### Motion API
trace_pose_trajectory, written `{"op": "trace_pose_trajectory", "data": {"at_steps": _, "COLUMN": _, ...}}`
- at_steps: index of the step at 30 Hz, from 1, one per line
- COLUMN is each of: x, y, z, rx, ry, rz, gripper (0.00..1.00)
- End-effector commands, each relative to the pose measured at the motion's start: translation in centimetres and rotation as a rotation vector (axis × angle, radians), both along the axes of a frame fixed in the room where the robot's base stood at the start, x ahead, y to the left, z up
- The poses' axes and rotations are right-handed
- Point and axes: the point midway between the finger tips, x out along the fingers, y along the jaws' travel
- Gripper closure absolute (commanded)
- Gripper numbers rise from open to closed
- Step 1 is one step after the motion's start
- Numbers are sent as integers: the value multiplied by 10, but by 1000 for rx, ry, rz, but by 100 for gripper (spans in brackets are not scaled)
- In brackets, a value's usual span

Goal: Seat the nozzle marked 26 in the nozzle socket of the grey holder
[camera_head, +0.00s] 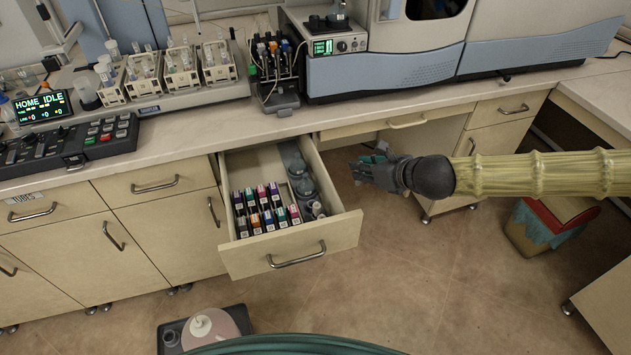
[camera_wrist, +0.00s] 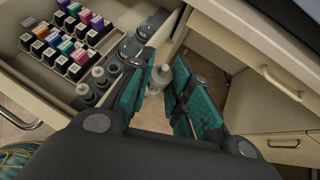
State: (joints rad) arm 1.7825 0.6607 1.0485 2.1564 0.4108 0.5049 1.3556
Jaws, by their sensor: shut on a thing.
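My gripper (camera_head: 360,171) is to the right of the open drawer, above the floor, with its arm coming in from the right. In the wrist view its teal fingers (camera_wrist: 166,92) are shut on a small pale piece (camera_wrist: 159,78), seen between the fingertips. I cannot read a number on it, so I cannot tell if it is the nozzle marked 26. A dark grey holder (camera_head: 284,100) with colored-topped items stands on the bench; I cannot tell if it is the task's holder or make out a nozzle socket.
The open drawer (camera_head: 239,262) holds rows of colored-label boxes (camera_head: 266,212) and several grey bottles (camera_head: 304,187). The instrument (camera_head: 391,72) stands on the bench behind. A grey tray (camera_head: 244,317) with a pink and white piece is low in front.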

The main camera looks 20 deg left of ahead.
Motion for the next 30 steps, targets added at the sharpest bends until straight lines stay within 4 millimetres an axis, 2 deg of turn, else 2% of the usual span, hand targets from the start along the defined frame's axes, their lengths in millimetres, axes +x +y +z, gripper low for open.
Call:
{"op": "trace_pose_trajectory", "data": {"at_steps": 1, "x": -1, "y": 20, "z": 9, "rx": 1, "ry": -4, "rz": 61, "gripper": 100}}
{"op": "trace_pose_trajectory", "data": {"at_steps": 3, "x": -5, "y": 41, "z": 19, "rx": 0, "ry": -4, "rz": 135, "gripper": 100}}
{"op": "trace_pose_trajectory", "data": {"at_steps": 7, "x": -10, "y": 70, "z": 32, "rx": -2, "ry": -5, "rz": 237, "gripper": 100}}
{"op": "trace_pose_trajectory", "data": {"at_steps": 12, "x": -14, "y": 99, "z": 28, "rx": -2, "ry": -5, "rz": 326, "gripper": 100}}
{"op": "trace_pose_trajectory", "data": {"at_steps": 16, "x": -16, "y": 109, "z": 14, "rx": -2, "ry": -1, "rz": 358, "gripper": 100}}
{"op": "trace_pose_trajectory", "data": {"at_steps": 25, "x": -17, "y": 118, "z": -38, "rx": -1, "ry": 0, "rz": 384, "gripper": 100}}
{"op": "trace_pose_trajectory", "data": {"at_steps": 30, "x": -17, "y": 120, "z": -53, "rx": -2, "ry": -2, "rz": 390, "gripper": 100}}
